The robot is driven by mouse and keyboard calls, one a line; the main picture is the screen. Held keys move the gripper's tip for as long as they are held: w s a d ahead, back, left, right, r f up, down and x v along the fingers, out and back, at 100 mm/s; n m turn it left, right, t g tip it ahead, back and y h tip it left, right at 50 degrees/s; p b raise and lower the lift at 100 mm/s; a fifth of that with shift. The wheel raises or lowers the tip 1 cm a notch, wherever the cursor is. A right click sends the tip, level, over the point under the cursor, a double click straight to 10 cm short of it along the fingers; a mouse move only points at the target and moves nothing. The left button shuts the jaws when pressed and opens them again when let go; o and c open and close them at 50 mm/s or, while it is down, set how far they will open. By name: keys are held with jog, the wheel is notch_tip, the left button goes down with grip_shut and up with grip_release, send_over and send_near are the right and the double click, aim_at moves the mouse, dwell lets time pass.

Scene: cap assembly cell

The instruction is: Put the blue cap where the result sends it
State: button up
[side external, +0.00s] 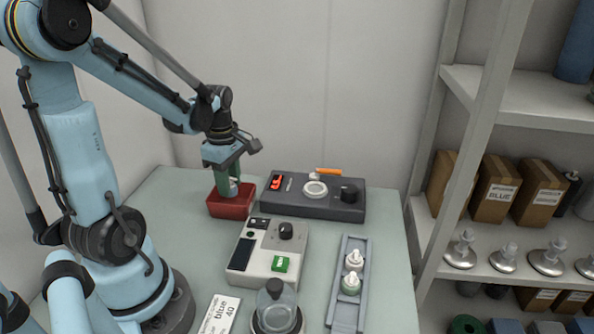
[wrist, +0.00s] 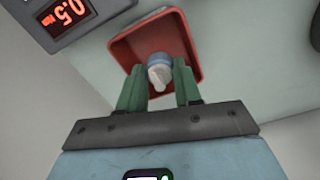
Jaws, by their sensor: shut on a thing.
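My gripper (side external: 222,180) points down at the red bin (side external: 230,208) on the table's far left. Its green fingers are shut on the blue cap (wrist: 159,61), which has a blue collar and a pale nozzle. In the wrist view my gripper (wrist: 159,76) has one finger on each side of the cap, with the red bin (wrist: 120,52) behind it. In the side view the cap (side external: 233,187) shows at the bin's opening. I cannot tell whether it touches the bin floor. A card (side external: 219,315) reads "blue 40".
A dark instrument (side external: 320,205) with a red display stands right of the bin. A pale tester box (side external: 262,262) with a green square stands in front. A grey rail (side external: 348,310) holds white and green caps. A clear dome (side external: 277,302) stands at the front. Shelves are at right.

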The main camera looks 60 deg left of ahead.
jog(key=shift+f, duration=1.9)
jog(key=shift+f, duration=0.3)
jog(key=o, duration=0.4)
notch_tip(320, 180, up, 12)
jog(key=shift+r, duration=0.2)
jog(key=shift+d+r, duration=0.1)
jog(key=shift+d, duration=0.05)
jog(key=w+d+m+t, duration=0.1)
jog(key=d+m+t, duration=0.1)
jog(key=d+m, duration=0.3)
jog(key=w+d+m+t, duration=0.2)
jog(key=d+m, duration=0.4)
jog(key=m, duration=0.5)
jog(key=w+d+m+t, duration=0.1)
jog(key=d+m+t, duration=0.2)
jog(key=d+m, duration=0.3)
jog(key=shift+w+d+m, duration=0.2)
jog(key=shift+d+m, duration=0.05)
jog(key=shift+m, duration=0.85)
